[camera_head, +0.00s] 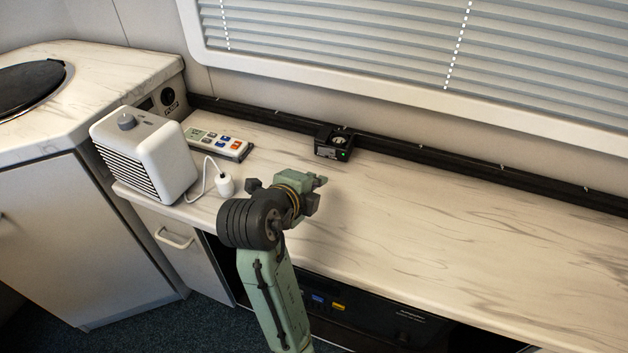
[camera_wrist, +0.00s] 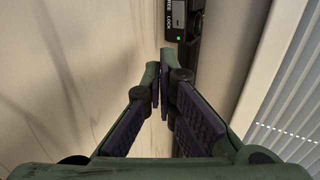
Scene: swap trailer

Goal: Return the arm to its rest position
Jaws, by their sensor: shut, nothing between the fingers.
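My gripper (camera_head: 318,183) is above the marble-patterned counter (camera_head: 430,230), in front of the small black box, with the green arm reaching up from the bottom of the head view. In the wrist view, the two fingers of my gripper (camera_wrist: 160,85) meet at their tips, with nothing between them. The black box (camera_head: 334,142) with a green light sits against the back rail, apart from the gripper. It also shows at the top of the wrist view (camera_wrist: 182,25).
A white heater-like box (camera_head: 145,155) stands at the counter's left end, with a white plug (camera_head: 225,185) on a cord beside it. A black rail (camera_head: 400,158) runs below the blinds (camera_head: 420,45). The counter's right side is clear.

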